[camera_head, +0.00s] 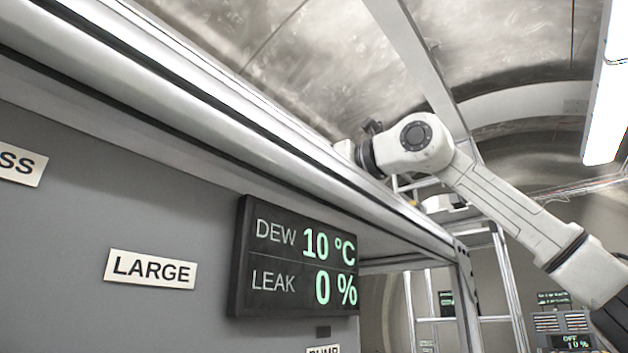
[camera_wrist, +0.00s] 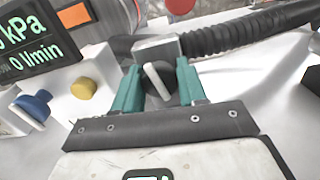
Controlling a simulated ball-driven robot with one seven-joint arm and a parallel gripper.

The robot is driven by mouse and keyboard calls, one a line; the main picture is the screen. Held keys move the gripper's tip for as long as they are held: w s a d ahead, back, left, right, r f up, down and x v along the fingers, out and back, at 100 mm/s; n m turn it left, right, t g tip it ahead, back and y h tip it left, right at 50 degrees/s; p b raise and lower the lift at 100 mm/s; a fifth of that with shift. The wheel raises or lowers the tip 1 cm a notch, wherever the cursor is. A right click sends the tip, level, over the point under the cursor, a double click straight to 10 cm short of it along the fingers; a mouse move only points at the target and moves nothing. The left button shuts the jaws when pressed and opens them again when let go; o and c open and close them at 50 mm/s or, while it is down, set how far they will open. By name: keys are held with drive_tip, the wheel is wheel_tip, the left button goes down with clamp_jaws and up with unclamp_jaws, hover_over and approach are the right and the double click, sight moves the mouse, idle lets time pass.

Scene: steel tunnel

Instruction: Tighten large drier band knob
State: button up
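In the wrist view my gripper (camera_wrist: 158,84) has two teal fingers set apart. A dark round knob with a white bar (camera_wrist: 157,80) lies between the fingertips, in front of a grey block (camera_wrist: 157,46). The white bar is tilted, its top leaning left. I cannot tell whether the fingertips touch the knob. No label naming this knob is legible there. In the head view a "LARGE" label (camera_head: 151,269) is on the grey panel, and a display (camera_head: 297,259) reads dew 10 °C and leak 0 %. My gripper is hidden there behind the metal beam.
A blue knob (camera_wrist: 35,104) and a yellow knob (camera_wrist: 83,88) are left of my gripper, below a kPa display (camera_wrist: 28,38). A black ribbed hose (camera_wrist: 250,30) runs right from the block. In the head view a long metal beam (camera_head: 220,125) and ladder-like frame (camera_head: 500,270) border my arm.

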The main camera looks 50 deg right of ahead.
drive_tip(key=o, duration=0.5)
drive_tip(key=shift+c, duration=0.2)
drive_tip(key=s+b, duration=0.1)
drive_tip(key=s, duration=0.4)
drive_tip(key=s+b, duration=0.1)
drive_tip(key=s, duration=0.4)
drive_tip(key=shift+s+d, duration=0.2)
drive_tip(key=shift+s, duration=0.15)
